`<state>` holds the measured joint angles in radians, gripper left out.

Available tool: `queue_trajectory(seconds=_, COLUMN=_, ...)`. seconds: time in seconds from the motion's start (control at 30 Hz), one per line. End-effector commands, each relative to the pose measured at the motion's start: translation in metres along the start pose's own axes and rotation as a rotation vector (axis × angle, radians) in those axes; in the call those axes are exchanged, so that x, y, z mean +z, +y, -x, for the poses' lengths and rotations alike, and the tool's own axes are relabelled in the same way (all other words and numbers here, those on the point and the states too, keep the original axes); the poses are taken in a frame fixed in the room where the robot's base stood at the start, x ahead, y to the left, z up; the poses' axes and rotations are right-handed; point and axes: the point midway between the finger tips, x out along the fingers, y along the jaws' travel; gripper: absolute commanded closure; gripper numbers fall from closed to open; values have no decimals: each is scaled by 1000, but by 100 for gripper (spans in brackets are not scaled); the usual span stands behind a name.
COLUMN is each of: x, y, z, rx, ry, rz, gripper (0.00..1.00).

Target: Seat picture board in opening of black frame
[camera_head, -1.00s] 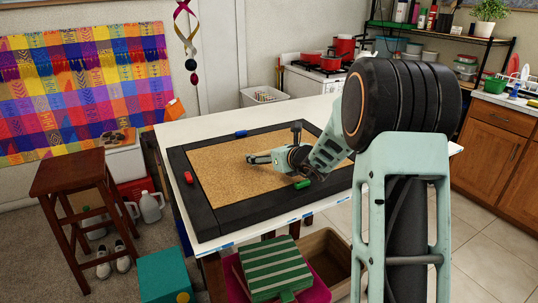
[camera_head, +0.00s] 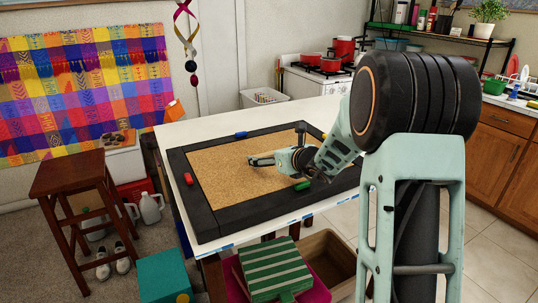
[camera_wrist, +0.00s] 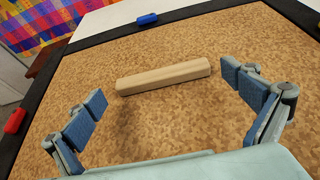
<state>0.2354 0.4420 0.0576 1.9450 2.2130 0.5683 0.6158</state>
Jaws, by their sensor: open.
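The black frame (camera_head: 202,212) lies flat on the white table. A tan, cork-like board (camera_head: 225,185) fills the area inside it; I see no wide gap along its visible edges. In the wrist view, the board (camera_wrist: 190,125) carries a pale wooden bar (camera_wrist: 163,77) on its surface. My gripper (camera_head: 262,160) is low over the board in the head view, where it hides the bar. In the wrist view, my gripper (camera_wrist: 165,103) is open, its blue-padded fingers spread wide to either side and nearer than the bar. Nothing is between the fingers.
Red (camera_head: 188,179), blue (camera_head: 241,135) and green (camera_head: 302,185) small blocks sit along the frame. The white table (camera_head: 190,135) is clear at the back. A wooden stool (camera_head: 70,175) stands left; a green striped box (camera_head: 270,268) and a wooden crate (camera_head: 328,250) are below the front edge.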

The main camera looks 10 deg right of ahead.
Motion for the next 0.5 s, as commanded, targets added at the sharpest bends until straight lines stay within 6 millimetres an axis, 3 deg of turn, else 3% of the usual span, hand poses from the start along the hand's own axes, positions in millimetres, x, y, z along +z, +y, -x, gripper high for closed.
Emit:
queue_trajectory(seconds=0.3, x=1, y=-1, z=64, rx=-3, ry=-2, rz=1, gripper=0)
queue_trajectory(seconds=0.5, x=1, y=0, z=89, rx=0, ry=-1, rz=1, gripper=0)
